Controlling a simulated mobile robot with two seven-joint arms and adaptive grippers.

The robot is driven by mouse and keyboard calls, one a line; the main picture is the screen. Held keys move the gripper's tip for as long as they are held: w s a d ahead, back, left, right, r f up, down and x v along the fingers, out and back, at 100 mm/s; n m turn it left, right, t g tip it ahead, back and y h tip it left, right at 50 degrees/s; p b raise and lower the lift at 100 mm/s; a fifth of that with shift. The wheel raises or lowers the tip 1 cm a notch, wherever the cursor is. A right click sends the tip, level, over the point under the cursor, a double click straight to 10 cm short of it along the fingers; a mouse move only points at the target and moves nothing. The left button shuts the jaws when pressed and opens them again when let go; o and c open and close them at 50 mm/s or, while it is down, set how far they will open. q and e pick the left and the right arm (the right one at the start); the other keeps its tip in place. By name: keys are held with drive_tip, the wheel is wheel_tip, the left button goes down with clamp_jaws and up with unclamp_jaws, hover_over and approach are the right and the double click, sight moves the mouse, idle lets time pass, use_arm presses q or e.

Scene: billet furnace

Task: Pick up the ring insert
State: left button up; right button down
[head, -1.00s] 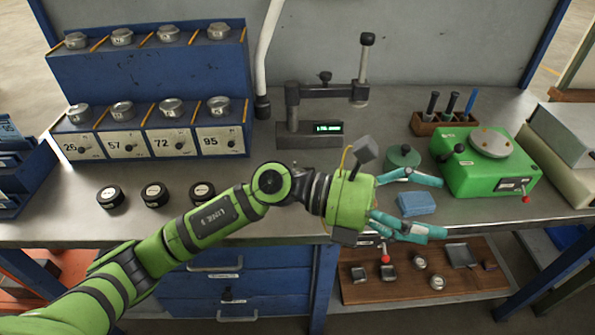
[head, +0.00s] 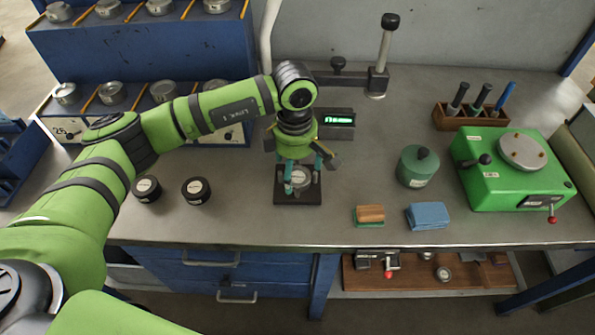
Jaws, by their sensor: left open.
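A small silver round piece (head: 299,178), which looks like a ring insert, sits on a dark square plate (head: 298,198) at the middle of the bench. My left gripper (head: 298,186) points down over the plate. Its teal fingers are open, one on each side of the silver piece; I cannot tell whether they touch it. Similar silver pieces sit on the blue rack, such as one on its lower step (head: 112,93). My left arm hides part of the rack. My right gripper is not in view.
Black round pieces (head: 196,190) lie left of the plate. A gauge display (head: 338,119) stands behind it. To the right are a wood-topped block (head: 369,215), a blue block (head: 427,216), a green pot (head: 417,168) and a green machine (head: 505,182). The bench front edge is clear.

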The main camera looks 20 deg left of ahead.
use_arm(q)
drive_tip(key=shift+f, duration=0.6)
drive_tip(key=shift+w+f, duration=0.1)
drive_tip(key=shift+f, duration=0.4)
drive_tip(key=c, duration=1.7)
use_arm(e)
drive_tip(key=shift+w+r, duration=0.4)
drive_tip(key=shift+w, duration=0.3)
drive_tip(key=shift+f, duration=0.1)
